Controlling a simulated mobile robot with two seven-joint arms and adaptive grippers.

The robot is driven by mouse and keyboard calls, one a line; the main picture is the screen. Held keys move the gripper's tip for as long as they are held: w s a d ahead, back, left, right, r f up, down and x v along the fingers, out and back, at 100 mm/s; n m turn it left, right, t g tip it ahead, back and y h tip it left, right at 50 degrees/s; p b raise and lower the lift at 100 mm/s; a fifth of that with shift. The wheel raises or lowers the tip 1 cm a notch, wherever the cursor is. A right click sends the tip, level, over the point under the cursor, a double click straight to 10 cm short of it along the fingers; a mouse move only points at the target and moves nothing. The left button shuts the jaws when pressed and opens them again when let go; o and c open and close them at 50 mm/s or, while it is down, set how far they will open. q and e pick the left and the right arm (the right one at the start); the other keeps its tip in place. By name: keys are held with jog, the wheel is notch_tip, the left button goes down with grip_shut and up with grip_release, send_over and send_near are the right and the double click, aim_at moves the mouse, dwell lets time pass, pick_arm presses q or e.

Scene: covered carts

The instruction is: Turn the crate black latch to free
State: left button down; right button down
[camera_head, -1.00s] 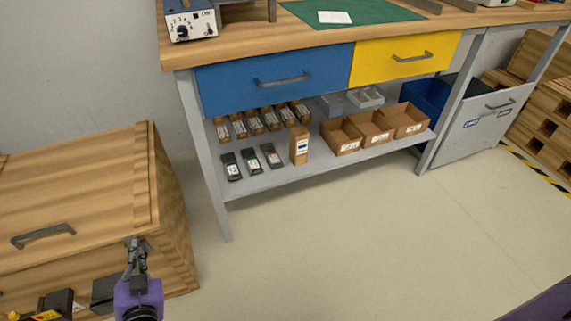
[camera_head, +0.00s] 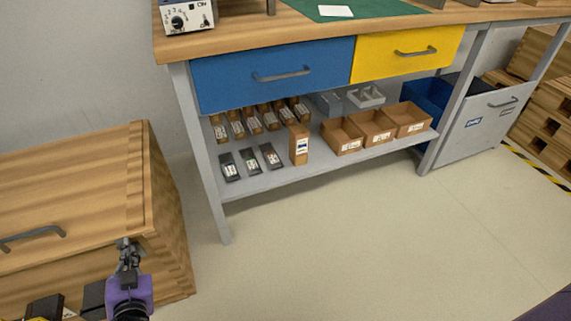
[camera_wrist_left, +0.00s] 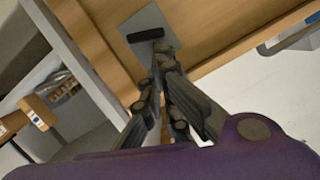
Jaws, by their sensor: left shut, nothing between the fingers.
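The wooden crate (camera_head: 70,195) stands at the left of the head view, its lid down. The black latch (camera_wrist_left: 146,35) is a short dark bar on a grey metal plate (camera_wrist_left: 150,18) on the crate's wood in the left wrist view. My left gripper (camera_head: 124,244) is shut and empty, with its tips at the crate's front near the right corner. In the left wrist view the fingertips (camera_wrist_left: 161,48) are just below the latch bar, close to its right end; I cannot tell whether they touch. In the head view the gripper covers the latch. My right gripper is not in view.
A grey handle (camera_head: 32,236) is on the crate. Right of it stands a workbench with a blue drawer (camera_head: 270,75), a yellow drawer (camera_head: 405,55) and a lower shelf (camera_head: 330,160) of boxes. The floor (camera_head: 380,240) in front of the bench is clear.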

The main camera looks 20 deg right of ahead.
pick_arm(q)
jog(key=shift+a+f+n+h+p, duration=0.4)
jog(key=shift+a+n+p, duration=0.25)
jog(key=shift+n, duration=0.25)
